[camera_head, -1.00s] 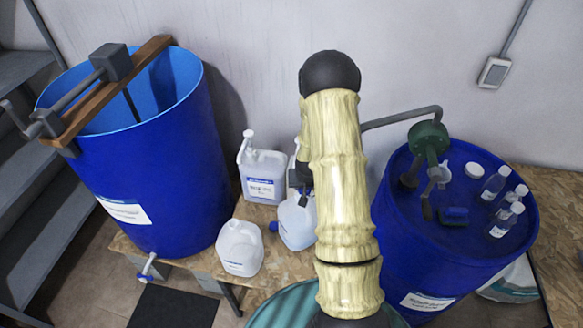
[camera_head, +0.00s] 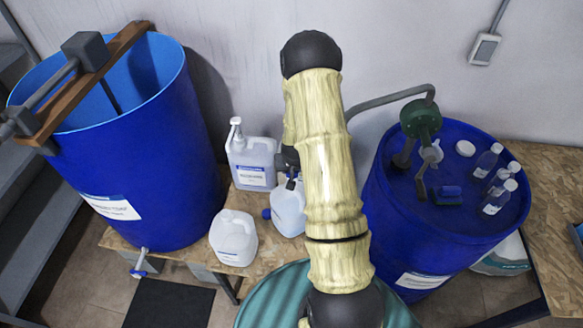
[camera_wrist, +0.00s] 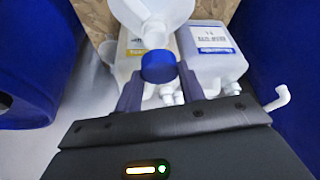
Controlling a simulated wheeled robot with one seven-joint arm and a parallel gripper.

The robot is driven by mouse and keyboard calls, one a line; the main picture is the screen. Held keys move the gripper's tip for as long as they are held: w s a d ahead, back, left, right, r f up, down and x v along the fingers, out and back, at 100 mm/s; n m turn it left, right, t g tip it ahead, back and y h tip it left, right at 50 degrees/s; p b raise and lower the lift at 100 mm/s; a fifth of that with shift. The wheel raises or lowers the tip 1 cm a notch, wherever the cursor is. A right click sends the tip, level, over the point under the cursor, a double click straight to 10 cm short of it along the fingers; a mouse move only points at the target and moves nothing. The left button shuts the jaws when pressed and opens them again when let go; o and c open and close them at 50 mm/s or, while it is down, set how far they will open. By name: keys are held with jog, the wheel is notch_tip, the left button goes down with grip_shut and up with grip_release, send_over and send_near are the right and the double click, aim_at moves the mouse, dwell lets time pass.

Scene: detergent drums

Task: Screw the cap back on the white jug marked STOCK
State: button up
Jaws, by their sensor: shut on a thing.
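My gripper (camera_wrist: 160,85) is shut on a blue cap (camera_wrist: 158,68), held between its fingertips in the wrist view. Just beyond the cap is the bare neck of a white jug (camera_wrist: 153,14). The cap overlaps the neck's edge in this view; I cannot tell whether they touch. In the head view this jug (camera_head: 288,212) stands on the wooden board, partly behind my arm, with my gripper (camera_head: 291,182) above it. The cap is not clearly visible there. No STOCK marking is legible.
A white pump container (camera_head: 252,163) stands behind, a second white jug (camera_head: 233,240) in front. A blue round piece (camera_head: 266,213) is beside the jug. A large blue drum (camera_head: 130,160) stands left; another drum (camera_head: 420,235) right carries bottles. A yellow-labelled container (camera_wrist: 133,47) is close by.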

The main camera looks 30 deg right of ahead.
jog(key=shift+w+d+f+b, duration=0.1)
jog(key=shift+f+b, duration=0.85)
jog(key=shift+f, duration=0.6)
jog(key=shift+w+f, duration=0.1)
jog(key=shift+w, duration=0.05)
jog(key=shift+s+d+b, duration=0.15)
jog(key=shift+s+b, duration=0.25)
jog(key=shift+w+f+b, duration=0.3)
jog(key=shift+f+b, duration=0.2)
jog(key=shift+f, duration=0.1)
dwell(0.6)
jog(key=shift+f+b, duration=0.65)
jog(key=shift+b, duration=0.1)
dwell(1.4)
jog(key=shift+a, duration=0.25)
